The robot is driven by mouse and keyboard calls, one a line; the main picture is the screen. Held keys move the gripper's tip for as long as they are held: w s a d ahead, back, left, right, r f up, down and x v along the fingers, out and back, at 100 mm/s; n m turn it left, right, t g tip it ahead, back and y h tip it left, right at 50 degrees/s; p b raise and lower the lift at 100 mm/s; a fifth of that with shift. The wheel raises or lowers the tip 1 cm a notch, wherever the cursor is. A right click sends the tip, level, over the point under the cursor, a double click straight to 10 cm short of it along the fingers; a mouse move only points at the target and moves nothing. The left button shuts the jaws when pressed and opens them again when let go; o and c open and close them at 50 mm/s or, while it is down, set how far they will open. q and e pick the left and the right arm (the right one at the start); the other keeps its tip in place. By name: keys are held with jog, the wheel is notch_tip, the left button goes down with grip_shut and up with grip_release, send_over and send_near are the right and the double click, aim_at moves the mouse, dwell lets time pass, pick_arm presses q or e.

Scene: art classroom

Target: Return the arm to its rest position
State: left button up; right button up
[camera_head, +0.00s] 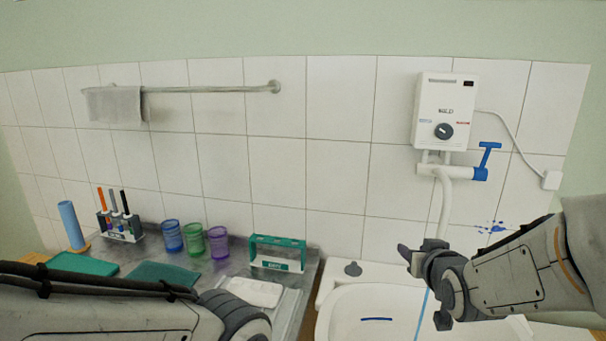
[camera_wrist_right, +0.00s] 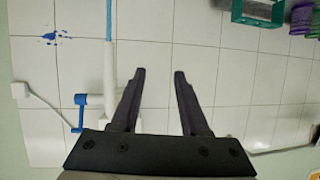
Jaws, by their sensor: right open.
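My right arm comes in from the right edge in the head view. Its gripper (camera_head: 423,287) is open and empty in front of the tiled wall, above the white sink (camera_head: 345,312). In the right wrist view the two dark fingers of my right gripper (camera_wrist_right: 160,74) stand apart with only wall tiles between them. My left arm lies across the lower left of the head view, over the front of the counter; its gripper is out of view.
A white water heater (camera_head: 445,108) with a blue-handled tap (camera_head: 487,160) hangs on the wall. On the grey counter (camera_head: 228,270) stand a green rack (camera_head: 277,254), blue, green and purple cups (camera_head: 217,242), and a marker holder (camera_head: 121,228). A towel rail (camera_head: 215,89) is above.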

jog(key=s+a+f+n+g+y, duration=0.1)
jog(key=s+a+f+g, duration=0.15)
jog(key=a, duration=0.25)
jog(key=s+a+f+n+g+y, duration=0.2)
jog(key=s+a, duration=0.2)
jog(key=a, duration=0.2)
jog(key=s+a+f+n+g, duration=0.1)
jog(key=s+a+n+g, duration=0.1)
jog(key=s, duration=0.5)
jog(key=s+a+f+n+g+p, duration=0.1)
jog(key=s+g, duration=0.3)
jog(key=s, duration=0.4)
jog(key=s+a+f+n+g+h, duration=0.1)
jog(key=s+a+n+g, duration=0.1)
jog(key=s, duration=0.5)
jog(key=shift+s+a+f+n+g, duration=0.3)
jog(key=shift+a+f+n+g, duration=0.15)
jog(key=shift+a, duration=0.5)
jog(key=shift+d, duration=0.1)
